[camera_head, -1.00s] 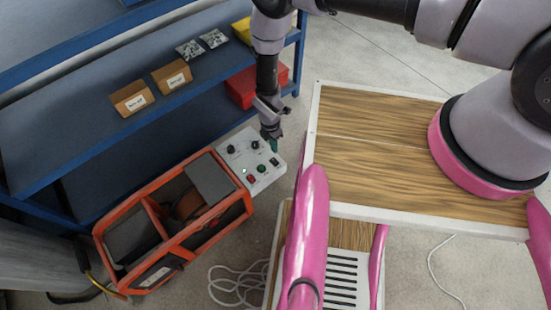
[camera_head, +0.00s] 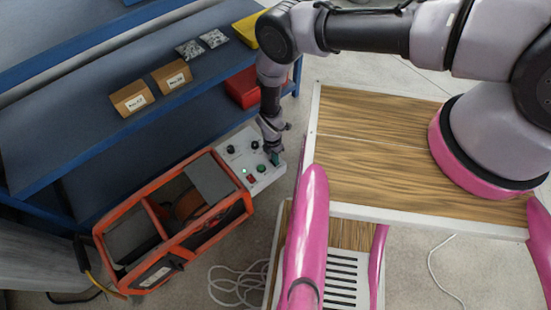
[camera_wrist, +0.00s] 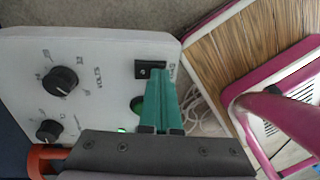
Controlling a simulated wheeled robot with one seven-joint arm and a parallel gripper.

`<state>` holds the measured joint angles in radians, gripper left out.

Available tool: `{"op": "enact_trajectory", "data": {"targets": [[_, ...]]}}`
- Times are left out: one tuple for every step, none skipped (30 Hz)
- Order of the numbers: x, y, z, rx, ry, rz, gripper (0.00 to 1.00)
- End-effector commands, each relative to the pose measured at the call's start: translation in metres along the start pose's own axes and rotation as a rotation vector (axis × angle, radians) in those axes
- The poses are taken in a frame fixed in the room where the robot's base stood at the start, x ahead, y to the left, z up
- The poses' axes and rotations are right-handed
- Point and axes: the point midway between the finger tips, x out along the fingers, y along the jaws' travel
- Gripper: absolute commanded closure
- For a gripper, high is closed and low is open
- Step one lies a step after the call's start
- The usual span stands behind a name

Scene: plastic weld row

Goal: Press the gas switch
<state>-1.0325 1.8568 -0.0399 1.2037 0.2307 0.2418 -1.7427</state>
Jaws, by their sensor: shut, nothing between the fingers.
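The white control panel (camera_head: 240,160) sits at the right end of the orange-framed machine. In the wrist view, the panel (camera_wrist: 105,50) shows two black knobs (camera_wrist: 60,80), a small black switch (camera_wrist: 145,69) near its edge and a green button (camera_wrist: 137,106). A label beside the black switch is partly hidden and I cannot read it. My gripper (camera_head: 275,160) is shut and empty. Its green fingers (camera_wrist: 161,75) reach over the panel, with the tips at the right side of the black switch. I cannot tell whether they touch it. A red switch (camera_head: 251,179) shows in the head view.
The orange machine frame (camera_head: 215,232) stands left of the panel. A blue shelf (camera_head: 80,150) with small boxes (camera_head: 132,98) and a red bin (camera_head: 243,88) is behind. My wood-topped base is close on the right. A white cable (camera_head: 235,285) lies on the floor.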

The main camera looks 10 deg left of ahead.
Motion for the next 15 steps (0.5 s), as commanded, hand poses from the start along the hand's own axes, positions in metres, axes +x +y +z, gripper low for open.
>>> {"op": "enact_trajectory", "data": {"targets": [[0.0030, -0.0013, 0.0000, 0.000, 0.001, -0.001, 1.00], [0.0025, -0.0010, -0.0001, 0.000, 0.000, 0.000, 1.00], [0.0025, -0.0012, 0.0000, 0.000, 0.000, 0.000, 1.00], [0.0027, -0.0014, 0.0000, -0.001, 0.000, -0.001, 1.00], [0.0028, -0.0016, 0.0000, -0.001, 0.000, -0.001, 1.00], [0.0030, -0.0017, 0.0001, -0.001, 0.000, -0.001, 1.00], [0.0030, -0.0018, 0.0001, -0.001, 0.000, -0.001, 1.00], [0.0031, -0.0017, 0.0001, -0.001, 0.000, -0.001, 1.00], [0.0030, -0.0013, 0.0001, -0.001, 0.000, -0.001, 1.00], [0.0029, -0.0007, 0.0001, -0.001, 0.000, -0.001, 1.00], [0.0028, 0.0000, 0.0001, -0.001, 0.000, -0.001, 1.00], [0.0024, 0.0013, 0.0000, -0.001, 0.000, 0.000, 1.00], [0.0020, 0.0024, 0.0000, -0.001, 0.000, 0.000, 1.00], [0.0016, 0.0038, 0.0000, -0.001, 0.000, 0.000, 1.00], [0.0008, 0.0059, 0.0001, -0.002, 0.000, 0.000, 1.00]]}}
